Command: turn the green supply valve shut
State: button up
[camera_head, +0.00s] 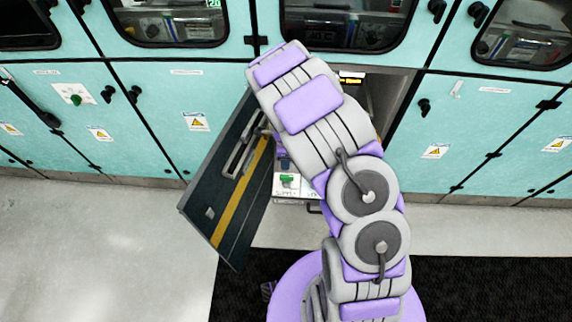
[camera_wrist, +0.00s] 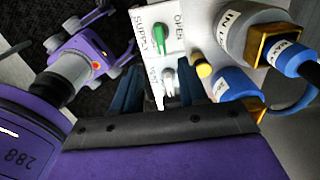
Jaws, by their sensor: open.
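The green supply valve (camera_wrist: 157,37) is a small green handle on a white panel (camera_wrist: 143,18) in the wrist view, between printed words reading SUPPLY and OPEN. Its long side runs roughly up and down in that picture. A green handle (camera_head: 287,180) also shows on the white panel inside the open cabinet in the head view. The green valve lies beyond the fingertips, apparently untouched.
Blue hoses and connectors with gold collars (camera_wrist: 280,42) crowd the right of the panel, close to the right finger. A dark cabinet door (camera_head: 210,180) with a yellow stripe stands open left of my arm. Teal cabinets (camera_head: 480,130) line the wall.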

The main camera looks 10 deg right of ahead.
notch_tip(320, 180, up, 5)
jog(key=shift+r+p, duration=0.2)
jog(key=shift+p, duration=0.1)
dwell(0.4)
